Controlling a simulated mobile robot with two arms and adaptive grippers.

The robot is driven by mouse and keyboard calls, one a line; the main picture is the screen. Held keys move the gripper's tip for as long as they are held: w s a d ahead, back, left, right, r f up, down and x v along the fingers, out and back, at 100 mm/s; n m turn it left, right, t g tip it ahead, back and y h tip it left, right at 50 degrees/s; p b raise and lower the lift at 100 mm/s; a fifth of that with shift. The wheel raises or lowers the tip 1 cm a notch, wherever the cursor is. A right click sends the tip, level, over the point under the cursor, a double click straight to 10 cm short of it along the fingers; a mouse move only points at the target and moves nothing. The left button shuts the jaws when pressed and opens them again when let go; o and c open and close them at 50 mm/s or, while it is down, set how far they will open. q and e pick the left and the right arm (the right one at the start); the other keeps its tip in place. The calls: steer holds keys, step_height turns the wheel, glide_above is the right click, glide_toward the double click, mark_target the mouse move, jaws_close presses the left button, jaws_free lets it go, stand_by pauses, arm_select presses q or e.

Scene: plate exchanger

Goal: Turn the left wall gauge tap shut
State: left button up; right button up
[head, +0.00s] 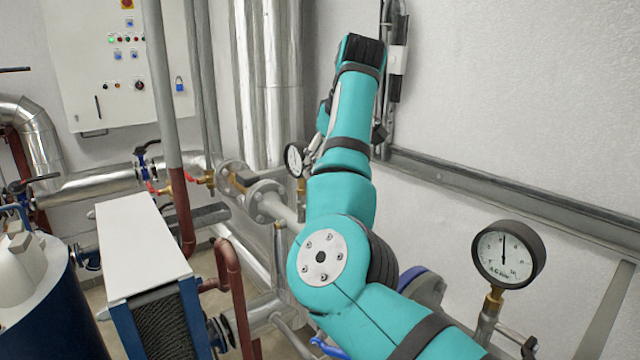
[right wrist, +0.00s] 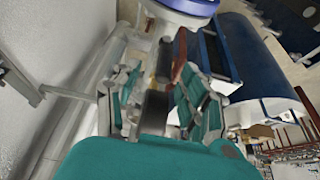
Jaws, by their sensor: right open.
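The left wall gauge (head: 293,159) is a small round white dial with a dark rim, in the middle of the head view. A brass-coloured fitting shows just below it; its tap handle is hidden or too small to make out. My teal right arm stands in front of the wall just right of this gauge. Its gripper is mostly hidden behind the arm in the head view. In the right wrist view my right gripper (right wrist: 160,108) has its two fingers spread apart. A dark piece shows between them, and I cannot tell what it is. My left gripper is not in view.
A larger right wall gauge (head: 508,255) stands at the right on a brass stem. A white-topped plate exchanger (head: 142,245) and a blue tank (head: 45,310) fill the lower left. Pipes run between them and the wall. A control cabinet (head: 100,65) hangs at the upper left.

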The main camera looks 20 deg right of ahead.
steer(key=x, duration=0.2)
steer(key=shift+a+f, duration=0.2)
steer(key=shift+f, duration=0.15)
steer(key=shift+x, duration=0.95)
steer(key=shift+s+a, duration=0.1)
steer(key=c, duration=0.4)
jaws_close()
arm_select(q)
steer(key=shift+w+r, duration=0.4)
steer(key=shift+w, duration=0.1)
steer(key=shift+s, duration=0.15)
